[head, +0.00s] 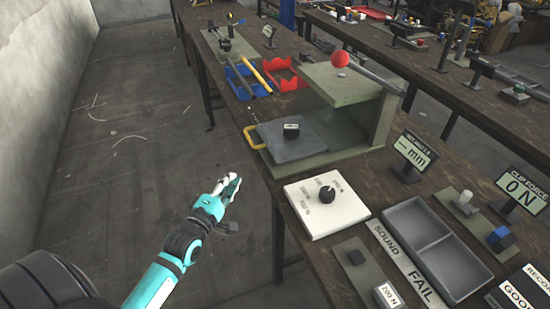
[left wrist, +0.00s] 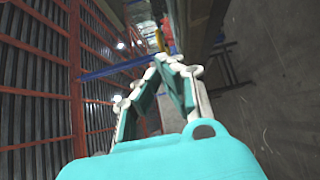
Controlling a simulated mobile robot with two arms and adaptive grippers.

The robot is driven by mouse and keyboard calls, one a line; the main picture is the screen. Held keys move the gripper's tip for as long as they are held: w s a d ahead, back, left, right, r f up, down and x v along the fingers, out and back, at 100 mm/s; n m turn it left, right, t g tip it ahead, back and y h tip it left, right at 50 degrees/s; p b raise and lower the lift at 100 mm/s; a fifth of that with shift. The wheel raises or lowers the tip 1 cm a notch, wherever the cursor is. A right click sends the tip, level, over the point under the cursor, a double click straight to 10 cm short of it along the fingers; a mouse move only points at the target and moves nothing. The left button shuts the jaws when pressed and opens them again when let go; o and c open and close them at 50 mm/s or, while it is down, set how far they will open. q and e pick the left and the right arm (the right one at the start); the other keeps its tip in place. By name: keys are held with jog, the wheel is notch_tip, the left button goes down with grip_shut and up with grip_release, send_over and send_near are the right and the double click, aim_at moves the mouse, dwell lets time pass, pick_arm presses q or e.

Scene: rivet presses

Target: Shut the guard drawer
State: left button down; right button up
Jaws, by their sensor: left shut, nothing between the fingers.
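The guard drawer (head: 285,146) is a dark grey plate that sticks out to the left from under the grey-green press housing (head: 372,82). A yellow handle (head: 252,138) is on its left edge, and a small dark block with a white label (head: 291,130) sits on it. My left gripper (head: 237,180) is shut and empty, below and left of the handle in the head view, apart from it and beside the bench edge. The left wrist view shows its fingers closed together (left wrist: 165,62). My right gripper is not in view.
A red ball lever (head: 339,60) rises over the housing. A white dial panel (head: 305,216), a grey two-part tray (head: 440,262) and display signs (head: 413,152) stand on the wooden bench nearby. Blue (head: 238,88) and red (head: 284,82) racks lie behind. The floor left of the bench is free.

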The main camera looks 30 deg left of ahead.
aim_at(270, 154)
pick_arm(q)
jog(key=w, duration=0.4)
jog(key=w+d+p, duration=0.1)
jog(key=w, duration=0.3)
jog(key=w+p, duration=0.1)
jog(key=w, duration=0.3)
jog(key=shift+w+d, duration=0.25)
jog(key=shift+d, duration=0.1)
jog(key=shift+f, duration=0.1)
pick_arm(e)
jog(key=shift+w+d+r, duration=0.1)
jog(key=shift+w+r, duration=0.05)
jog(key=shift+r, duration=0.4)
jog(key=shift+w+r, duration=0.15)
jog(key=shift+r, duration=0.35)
pick_arm(q)
jog(key=w+d+b, duration=0.1)
jog(key=w+d, duration=0.2)
jog(key=shift+w, duration=0.25)
jog(key=shift+a, duration=0.1)
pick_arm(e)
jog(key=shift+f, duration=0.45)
pick_arm(q)
jog(key=shift+s, duration=0.1)
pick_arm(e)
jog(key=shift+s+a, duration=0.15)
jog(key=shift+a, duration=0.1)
